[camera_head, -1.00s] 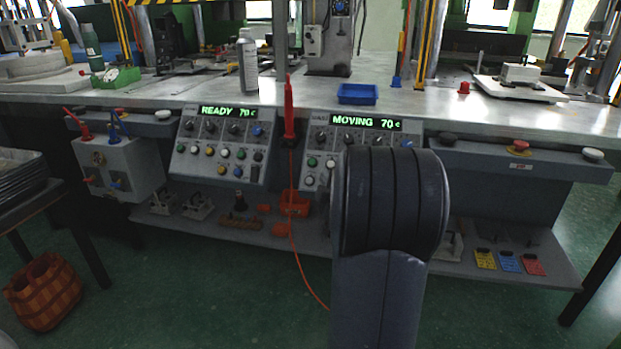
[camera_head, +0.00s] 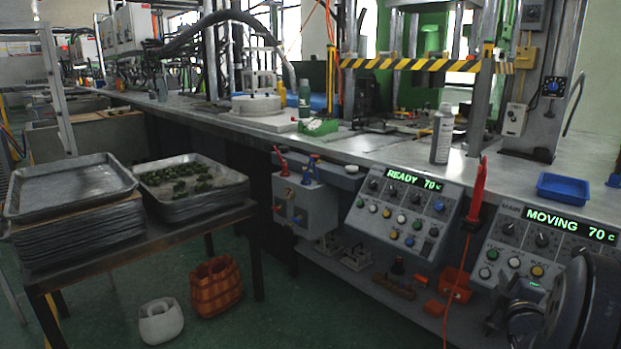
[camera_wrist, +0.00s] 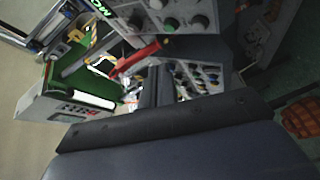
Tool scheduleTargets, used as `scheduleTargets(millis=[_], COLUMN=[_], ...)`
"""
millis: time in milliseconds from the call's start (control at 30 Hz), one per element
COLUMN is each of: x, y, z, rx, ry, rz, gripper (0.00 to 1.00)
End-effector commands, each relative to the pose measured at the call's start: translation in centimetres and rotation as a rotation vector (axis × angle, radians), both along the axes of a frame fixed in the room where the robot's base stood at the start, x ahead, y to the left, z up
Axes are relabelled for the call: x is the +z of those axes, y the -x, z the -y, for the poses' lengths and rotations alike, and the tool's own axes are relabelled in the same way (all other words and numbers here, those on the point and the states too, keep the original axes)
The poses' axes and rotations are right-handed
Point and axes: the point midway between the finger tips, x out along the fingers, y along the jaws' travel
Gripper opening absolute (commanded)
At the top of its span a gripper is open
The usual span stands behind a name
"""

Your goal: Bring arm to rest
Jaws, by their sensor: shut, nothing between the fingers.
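My arm shows at the lower right of the head view, with a dark rounded link (camera_head: 588,305) and a smaller dark joint part (camera_head: 522,312) in front of the right control panel. In the wrist view my gripper (camera_wrist: 157,72) shows as two dark fingers close together beyond a broad dark bar. It is shut, with nothing seen between the fingers. It is apart from the bench as far as I can tell, and its tips are not clearly seen in the head view.
The control panels read READY (camera_head: 405,210) and MOVING (camera_head: 550,250). A red tool (camera_head: 479,190) stands between them. A blue tray (camera_head: 563,189) and a spray can (camera_head: 442,135) are on the bench. Metal trays (camera_head: 70,188) fill a left table; baskets (camera_head: 216,288) stand on the floor.

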Motion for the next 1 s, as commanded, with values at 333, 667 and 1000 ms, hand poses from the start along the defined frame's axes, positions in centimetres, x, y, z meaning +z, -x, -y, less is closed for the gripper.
scheduleTargets(millis=[333, 667, 1000], x=[0.4, 0.1, -2.5], y=[0.4, 0.1, -1.8], z=[-0.5, -0.1, 2.0], rx=[0.000, 0.000, 0.000], ry=[0.000, 0.000, -0.001], rz=[-0.001, 0.000, -0.002], gripper=[0.00, 0.00, 0.00])
